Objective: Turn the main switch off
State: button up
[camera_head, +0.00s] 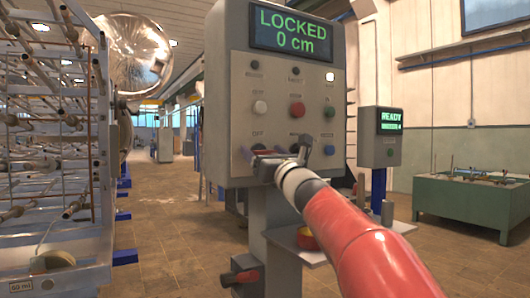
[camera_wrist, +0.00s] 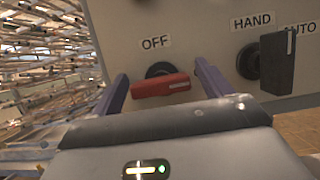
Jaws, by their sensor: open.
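The panel of a grey control box (camera_head: 225,90) carries a red rotary switch (camera_wrist: 160,86) on a black round base. Its handle lies nearly horizontal, slightly tilted, below the label OFF (camera_wrist: 155,42). In the head view the switch is mostly hidden behind my gripper (camera_head: 276,158) at the panel's lower left. In the wrist view my gripper (camera_wrist: 161,72) is open, with one purple finger on each side of the red handle. I cannot tell whether either finger touches it.
A black HAND/AUTO selector (camera_wrist: 276,62) sits close to the right finger. The box display (camera_head: 291,27) reads LOCKED 0 cm. Another red-handled switch (camera_head: 244,276) is low on the pedestal. A metal rack (camera_head: 60,170) stands left, a green table (camera_head: 470,205) right.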

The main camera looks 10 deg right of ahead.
jog(key=c, duration=1)
jog(key=shift+n, duration=0.4)
jog(key=n+y, duration=0.1)
jog(key=n, duration=0.1)
jog(key=n+g+y+b, duration=0.1)
jog(key=n, duration=0.2)
jog(key=shift+f+y, duration=0.1)
jog(key=shift+y, duration=0.3)
jog(key=n+g+y, duration=0.1)
jog(key=n, duration=0.2)
jog(key=n+g+y, duration=0.1)
jog(key=n, duration=0.2)
jog(key=shift+g, duration=0.4)
jog(key=n+g, duration=0.1)
jog(key=n, duration=0.2)
jog(key=n+g+p, duration=0.1)
jog(key=n, duration=0.1)
jog(key=shift+n+y, duration=0.3)
jog(key=shift+n, duration=0.1)
jog(key=n+g+p, duration=0.1)
jog(key=n+g, duration=0.1)
jog(key=n, duration=0.2)
jog(key=shift+n, duration=0.4)
jog(key=shift+f, duration=0.1)
